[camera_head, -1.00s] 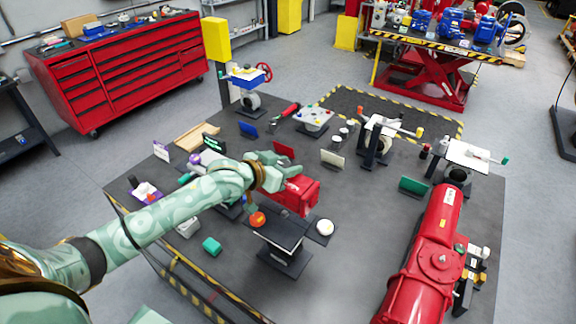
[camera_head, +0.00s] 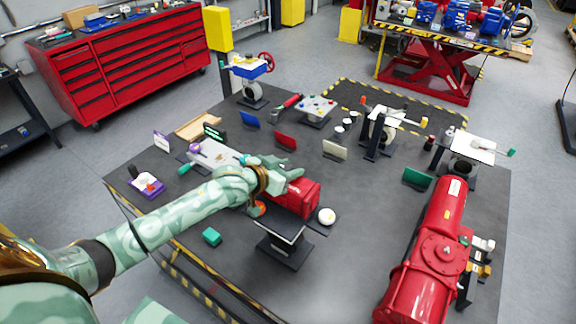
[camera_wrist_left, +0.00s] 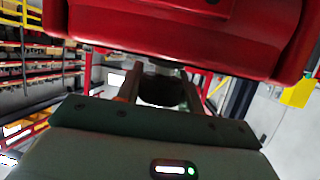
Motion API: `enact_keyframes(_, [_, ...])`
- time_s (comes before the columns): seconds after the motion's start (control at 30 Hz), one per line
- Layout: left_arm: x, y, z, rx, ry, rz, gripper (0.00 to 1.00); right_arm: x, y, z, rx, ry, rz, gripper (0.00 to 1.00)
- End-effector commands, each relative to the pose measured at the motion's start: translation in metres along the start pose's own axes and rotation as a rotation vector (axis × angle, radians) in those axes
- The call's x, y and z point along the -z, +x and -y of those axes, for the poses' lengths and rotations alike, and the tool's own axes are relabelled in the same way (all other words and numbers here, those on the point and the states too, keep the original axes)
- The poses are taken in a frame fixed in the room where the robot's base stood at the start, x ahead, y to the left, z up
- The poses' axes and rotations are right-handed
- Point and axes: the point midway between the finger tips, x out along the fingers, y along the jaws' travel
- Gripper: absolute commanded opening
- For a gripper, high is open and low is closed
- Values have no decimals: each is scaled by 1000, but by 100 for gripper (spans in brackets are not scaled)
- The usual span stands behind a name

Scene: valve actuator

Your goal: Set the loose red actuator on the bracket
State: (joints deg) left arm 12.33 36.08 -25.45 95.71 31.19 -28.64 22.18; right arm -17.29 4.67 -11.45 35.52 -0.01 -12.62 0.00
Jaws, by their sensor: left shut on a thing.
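The loose red actuator (camera_head: 300,197) is a boxy red body at the middle of the table. My left gripper (camera_head: 282,174) is shut on it from above and behind. In the left wrist view the red body (camera_wrist_left: 190,35) fills the top, in front of the gripper fingers (camera_wrist_left: 160,85). The bracket (camera_head: 281,229) is a dark stand with a flat top and a foot plate on the table. The actuator is at or just above the bracket's top; I cannot tell whether they touch. The actuator hides part of that top. My right gripper is not in view.
A large red actuator (camera_head: 437,255) lies on the table's right side. Small coloured cards and valve stands fill the back. The table is clear between bracket and large actuator.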

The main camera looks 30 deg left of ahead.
Motion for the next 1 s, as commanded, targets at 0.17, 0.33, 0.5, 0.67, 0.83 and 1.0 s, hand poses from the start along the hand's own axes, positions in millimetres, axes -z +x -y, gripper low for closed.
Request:
enact_keyframes(0.17, [3,1,0,-1,0,-11,0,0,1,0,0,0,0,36])
enact_keyframes(0.33, [3,1,0,-1,0,-11,0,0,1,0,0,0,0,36])
enact_keyframes(0.5, [3,1,0,-1,0,-11,0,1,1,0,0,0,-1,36])
enact_keyframes(0.67, [3,0,0,-1,0,-11,0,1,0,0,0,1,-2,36])
enact_keyframes(0.83, [4,0,0,-1,0,-11,0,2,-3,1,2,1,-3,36])
enact_keyframes(1.0, [4,-1,-1,-1,0,-10,0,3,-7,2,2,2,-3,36])
